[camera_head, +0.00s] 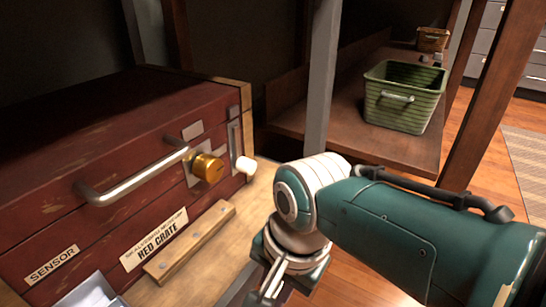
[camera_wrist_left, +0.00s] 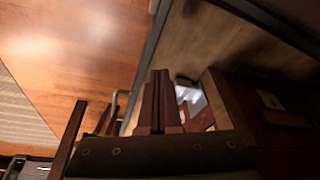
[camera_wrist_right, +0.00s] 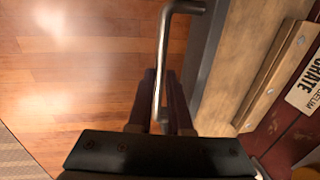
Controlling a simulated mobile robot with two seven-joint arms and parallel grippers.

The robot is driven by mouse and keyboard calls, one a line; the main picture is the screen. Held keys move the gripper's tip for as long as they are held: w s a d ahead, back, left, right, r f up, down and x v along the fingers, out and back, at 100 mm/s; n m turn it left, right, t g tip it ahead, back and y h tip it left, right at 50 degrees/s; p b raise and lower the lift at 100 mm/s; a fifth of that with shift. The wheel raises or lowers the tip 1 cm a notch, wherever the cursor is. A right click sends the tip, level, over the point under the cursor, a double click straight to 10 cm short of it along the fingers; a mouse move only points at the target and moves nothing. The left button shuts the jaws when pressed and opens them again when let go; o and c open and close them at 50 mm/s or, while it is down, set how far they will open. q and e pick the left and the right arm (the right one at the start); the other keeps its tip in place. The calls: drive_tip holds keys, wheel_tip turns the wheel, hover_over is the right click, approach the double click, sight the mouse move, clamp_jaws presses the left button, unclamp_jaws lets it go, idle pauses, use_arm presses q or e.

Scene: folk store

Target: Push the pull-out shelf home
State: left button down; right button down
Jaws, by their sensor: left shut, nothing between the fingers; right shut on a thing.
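The pull-out shelf is a light wooden board (camera_head: 205,272) with a grey metal front edge, carrying a dark red crate (camera_head: 110,130). In the right wrist view, the board (camera_wrist_right: 238,70) and its bent metal handle (camera_wrist_right: 184,7) show. My right gripper (camera_wrist_right: 160,80) is shut on the handle bar, which runs between its dark fingers. In the head view, my right arm comes in from the right, with the gripper low at the shelf's front edge. My left gripper (camera_wrist_left: 156,75) shows only in its wrist view, shut and empty, near a wooden board with a metal edge.
A wooden cleat (camera_head: 190,242) lies on the board before the crate, whose metal handle (camera_head: 135,178) and brass knob (camera_head: 208,167) stick out. A grey post (camera_head: 320,80) stands behind my right arm. A green basket (camera_head: 402,97) sits on another shelf. Wooden floor (camera_wrist_right: 90,60) shows beside the shelf.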

drive_tip(key=shift+w+a+r, duration=0.2)
drive_tip(key=shift+a+r, duration=0.1)
drive_tip(key=c, duration=1.2)
unclamp_jaws()
drive_tip(key=o, duration=0.3)
drive_tip(key=shift+f, duration=0.1)
use_arm(q)
drive_tip(key=shift+w+a, duration=0.1)
drive_tip(key=shift+a, duration=0.2)
use_arm(e)
drive_tip(key=shift+o, duration=0.3)
drive_tip(key=shift+d, duration=0.1)
drive_tip(key=shift+s+r+p, duration=0.1)
drive_tip(key=shift+r+p, duration=0.1)
drive_tip(key=shift+p, duration=0.1)
use_arm(q)
wheel_tip(320, 180, up, 10)
drive_tip(key=p, duration=0.9)
drive_tip(key=shift+d+r+p, duration=0.15)
drive_tip(key=shift+r+p, duration=0.05)
drive_tip(key=shift+p, duration=0.15)
use_arm(e)
wheel_tip(320, 180, up, 9)
drive_tip(key=d, duration=0.1)
drive_tip(key=shift+s+d+r, duration=0.15)
drive_tip(key=shift+s+d, duration=0.05)
drive_tip(key=shift+s, duration=0.25)
